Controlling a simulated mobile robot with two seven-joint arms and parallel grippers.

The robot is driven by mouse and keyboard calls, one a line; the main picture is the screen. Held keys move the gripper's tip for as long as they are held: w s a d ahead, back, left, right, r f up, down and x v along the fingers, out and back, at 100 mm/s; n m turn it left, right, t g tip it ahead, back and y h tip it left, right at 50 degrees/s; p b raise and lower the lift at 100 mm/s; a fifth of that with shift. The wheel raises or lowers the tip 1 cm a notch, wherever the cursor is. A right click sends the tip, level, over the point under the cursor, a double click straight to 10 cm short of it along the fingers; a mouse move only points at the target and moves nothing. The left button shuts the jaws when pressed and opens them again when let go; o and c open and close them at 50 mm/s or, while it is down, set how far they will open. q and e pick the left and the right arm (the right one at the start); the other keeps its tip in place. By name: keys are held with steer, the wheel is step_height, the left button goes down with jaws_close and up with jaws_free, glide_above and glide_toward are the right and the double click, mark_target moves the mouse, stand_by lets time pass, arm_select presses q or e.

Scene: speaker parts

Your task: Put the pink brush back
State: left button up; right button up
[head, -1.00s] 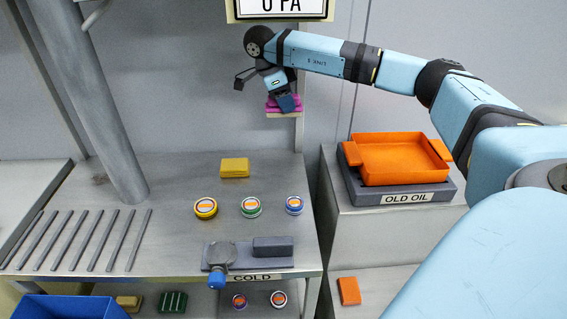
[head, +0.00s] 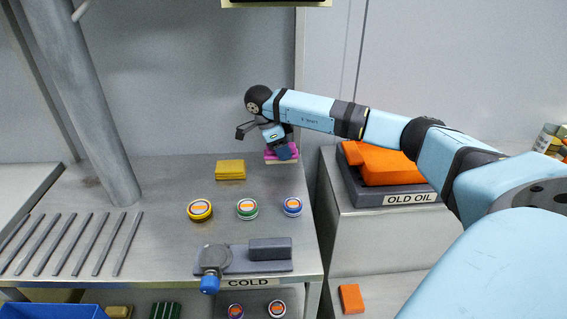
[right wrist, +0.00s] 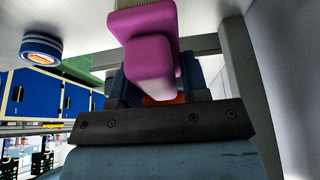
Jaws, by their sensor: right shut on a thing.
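The pink brush (head: 271,154) has a pink top and a pale underside. It is at the far right corner of the metal counter (head: 150,185), low over the surface; I cannot tell whether it touches it. My right gripper (head: 284,152) is shut on the brush from above. In the right wrist view, the pink brush (right wrist: 150,55) sits between the fingers, which are partly hidden behind it. My left gripper is not in view.
A yellow sponge (head: 230,170) lies left of the brush. Several round tins, including a blue-rimmed one (head: 292,206), stand nearer. A grey tool holder (head: 270,248) is at the front edge.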

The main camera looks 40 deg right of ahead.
steer(key=shift+f, duration=2)
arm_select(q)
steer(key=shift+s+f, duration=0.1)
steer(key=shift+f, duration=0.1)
arm_select(e)
steer(key=o, duration=1.1)
steer(key=shift+c, duration=0.2)
steer(key=shift+f+b, duration=0.4)
steer(key=shift+b, duration=0.05)
steer(key=p+v, duration=0.1)
steer(key=v, duration=0.5)
steer(key=shift+s+d, duration=0.1)
steer(key=shift+s, duration=0.05)
steer(key=p+v, duration=0.2)
steer(key=v, duration=0.5)
steer(key=shift+r, duration=0.35)
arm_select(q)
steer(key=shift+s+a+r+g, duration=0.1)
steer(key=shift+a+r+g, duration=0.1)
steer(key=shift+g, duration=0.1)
arm_select(e)
steer(key=shift+a+r, duration=0.2)
steer(key=shift+r, duration=0.05)
